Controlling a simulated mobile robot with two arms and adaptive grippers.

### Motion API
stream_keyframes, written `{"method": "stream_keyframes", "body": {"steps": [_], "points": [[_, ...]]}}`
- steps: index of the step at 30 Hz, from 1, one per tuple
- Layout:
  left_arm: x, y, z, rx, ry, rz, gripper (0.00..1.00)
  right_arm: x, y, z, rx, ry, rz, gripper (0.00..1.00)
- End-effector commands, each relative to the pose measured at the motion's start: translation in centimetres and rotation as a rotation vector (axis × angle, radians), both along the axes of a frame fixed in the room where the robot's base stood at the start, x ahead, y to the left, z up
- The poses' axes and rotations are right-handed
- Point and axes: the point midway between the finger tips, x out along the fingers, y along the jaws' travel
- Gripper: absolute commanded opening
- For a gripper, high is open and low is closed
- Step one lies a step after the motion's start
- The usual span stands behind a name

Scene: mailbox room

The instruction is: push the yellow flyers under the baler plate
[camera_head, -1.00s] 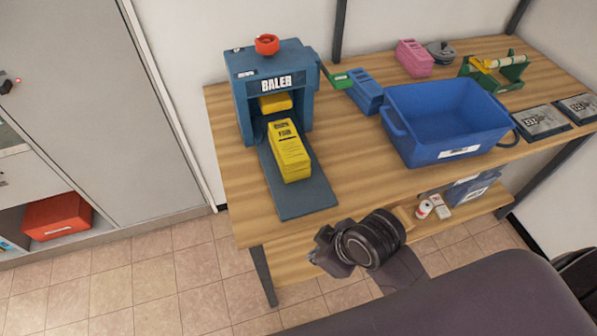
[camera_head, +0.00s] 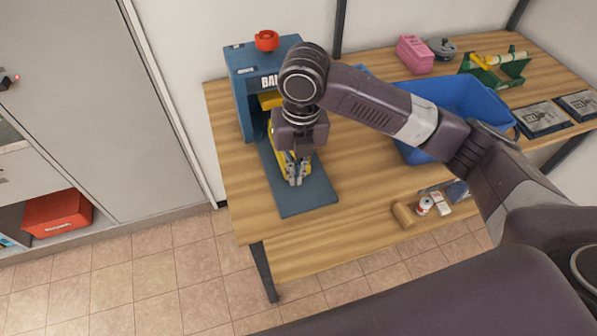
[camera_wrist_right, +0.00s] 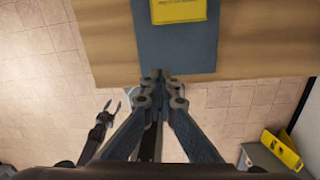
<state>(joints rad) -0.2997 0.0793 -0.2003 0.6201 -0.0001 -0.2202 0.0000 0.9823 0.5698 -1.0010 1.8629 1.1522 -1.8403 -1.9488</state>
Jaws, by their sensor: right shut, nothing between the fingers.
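The blue baler (camera_head: 245,95) stands at the left end of the table, its tongue-shaped bed (camera_head: 305,203) reaching toward me. The yellow baler plate (camera_head: 270,100) is partly hidden by my right arm. The yellow flyers (camera_head: 276,157) lie on the bed, mostly hidden behind my right gripper; their near end shows in the right wrist view (camera_wrist_right: 180,10). My right gripper (camera_head: 296,182) is shut and empty, pointing down at the flyers' near end. In the wrist view its fingertips (camera_wrist_right: 160,74) appear apart from the flyers. My left gripper (camera_wrist_right: 111,106) shows small there, fingers parted.
A blue bin (camera_head: 455,95) stands to the right, partly behind my right arm. A pink block (camera_head: 414,54), a green holder (camera_head: 495,68) and dark packets (camera_head: 542,119) are farther right. A can (camera_head: 424,205) sits on the lower shelf.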

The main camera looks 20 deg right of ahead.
Motion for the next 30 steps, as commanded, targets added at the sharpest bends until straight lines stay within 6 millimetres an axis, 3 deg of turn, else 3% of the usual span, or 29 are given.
{"method": "stream_keyframes", "body": {"steps": [4, 9, 14, 24, 30], "points": [[0.0, 0.1, 0.0, 0.001, 0.000, -0.001, 0.40, 1.1, -2.1, 2.0, -0.049, 0.011, 0.114, 0.00], [0.0, 0.1, 0.1, 0.001, 0.001, -0.001, 0.40, 1.2, -2.5, 2.0, -0.059, 0.022, 0.153, 0.00], [0.0, 0.1, 0.6, 0.001, 0.001, -0.001, 0.40, 1.1, -2.5, -0.2, -0.058, 0.024, 0.152, 0.00], [0.0, 0.1, 2.0, 0.001, 0.001, 0.000, 0.40, 1.0, -2.5, -7.6, -0.059, 0.023, 0.150, 0.00], [0.0, 0.1, 2.8, 0.001, 0.001, 0.000, 0.40, 3.8, -2.3, -7.4, -0.058, 0.018, 0.150, 0.00]]}}
